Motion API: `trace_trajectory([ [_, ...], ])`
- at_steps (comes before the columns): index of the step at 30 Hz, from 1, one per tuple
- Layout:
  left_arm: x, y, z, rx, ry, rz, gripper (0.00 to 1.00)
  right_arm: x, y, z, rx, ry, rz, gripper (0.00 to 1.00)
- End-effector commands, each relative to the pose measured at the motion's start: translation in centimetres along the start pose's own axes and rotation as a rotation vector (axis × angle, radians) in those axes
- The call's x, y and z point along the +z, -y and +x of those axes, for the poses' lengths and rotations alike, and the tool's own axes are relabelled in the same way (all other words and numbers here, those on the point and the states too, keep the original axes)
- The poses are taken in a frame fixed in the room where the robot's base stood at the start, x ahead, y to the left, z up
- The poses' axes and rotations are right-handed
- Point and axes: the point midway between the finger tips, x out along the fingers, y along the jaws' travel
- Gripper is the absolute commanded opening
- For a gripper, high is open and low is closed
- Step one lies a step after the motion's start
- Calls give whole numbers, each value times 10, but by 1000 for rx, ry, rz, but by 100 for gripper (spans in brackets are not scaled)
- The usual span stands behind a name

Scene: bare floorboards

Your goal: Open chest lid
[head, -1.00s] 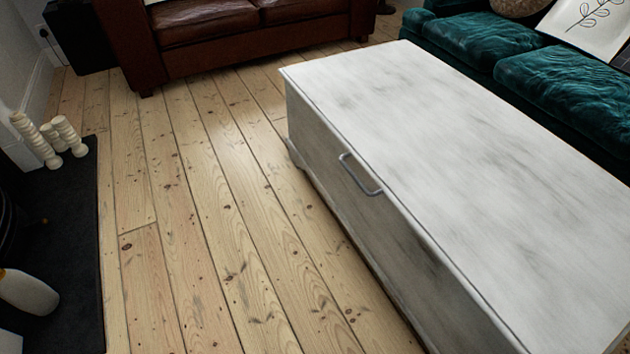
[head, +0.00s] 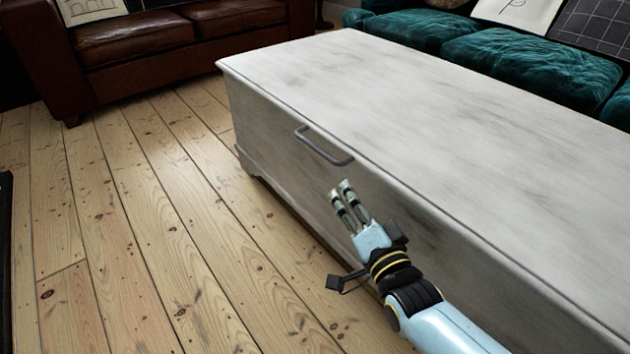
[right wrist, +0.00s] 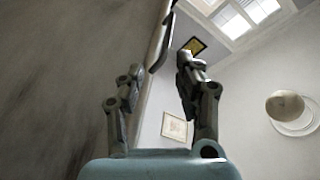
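The white-washed wooden chest (head: 440,110) stands on the floor at the right of the head view, its lid (head: 400,75) shut flat. A grey bar handle (head: 325,146) is on its front, just under the lid edge. My right gripper (head: 341,188) is below the handle, in front of the chest, pointing up and apart from the handle. In the right wrist view, its two fingers (right wrist: 160,70) are spread with nothing between them. The chest front (right wrist: 50,80) fills the left there, and the handle (right wrist: 161,42) shows beyond the fingertips. My left gripper is out of view.
A brown leather sofa (head: 140,40) stands behind at the left, and a teal sofa (head: 520,65) runs behind the chest. The floorboards (head: 150,230) left of the chest are clear.

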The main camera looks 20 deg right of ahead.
Motion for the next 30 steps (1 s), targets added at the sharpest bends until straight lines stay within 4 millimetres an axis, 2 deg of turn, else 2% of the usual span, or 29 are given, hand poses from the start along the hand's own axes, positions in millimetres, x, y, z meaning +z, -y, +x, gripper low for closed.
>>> trace_trajectory([
  [1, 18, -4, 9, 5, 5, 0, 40, 15, -15, 9, -32, -27, 27, 34],
  [6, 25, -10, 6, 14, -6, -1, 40, 16, -6, 37, -125, -99, 74, 34],
  [14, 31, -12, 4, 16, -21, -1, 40, 12, 2, 54, -155, -124, 82, 34],
  [17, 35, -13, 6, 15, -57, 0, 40, 11, 3, 65, -155, -124, 82, 34],
  [24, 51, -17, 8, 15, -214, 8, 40, 8, 6, 104, -151, -122, 81, 34],
  [29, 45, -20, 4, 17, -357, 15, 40, 4, 10, 130, -150, -121, 81, 34],
  [30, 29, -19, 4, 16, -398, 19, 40, 3, 11, 132, -150, -121, 80, 34],
])
